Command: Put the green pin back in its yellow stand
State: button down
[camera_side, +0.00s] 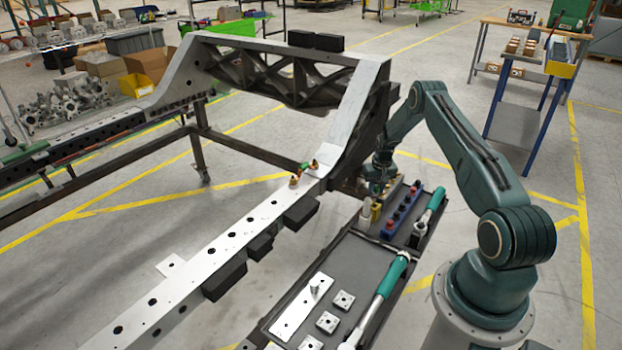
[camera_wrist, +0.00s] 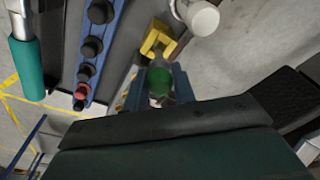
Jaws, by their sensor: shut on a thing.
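In the wrist view the green pin (camera_wrist: 158,84) is between the two blue fingers of my gripper (camera_wrist: 160,90), which is shut on it. Its round green top shows; its lower part is mostly hidden. The yellow stand (camera_wrist: 155,42), with a forked end, lies just beyond the pin in the wrist view; I cannot tell whether they touch. In the side view my gripper (camera_side: 378,184) is low over the far end of the tool tray, close to the yellow stand (camera_side: 376,212). The pin cannot be made out there.
A blue rack (camera_side: 401,210) with dark and red knobs stands right of the yellow stand. A white cylinder (camera_side: 366,208) stands close on its left. Teal-handled tools lie on the dark tray (camera_side: 355,262). The chassis rail (camera_side: 235,240) runs left, bearing small brass-and-green parts (camera_side: 304,168).

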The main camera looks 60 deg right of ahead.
aim_at(376, 194)
jog(key=shift+f, duration=2.35)
dwell(0.8)
jog(key=c, duration=1.1)
grip_release()
jog(key=shift+c, duration=0.5)
jog(key=shift+r, duration=3.5)
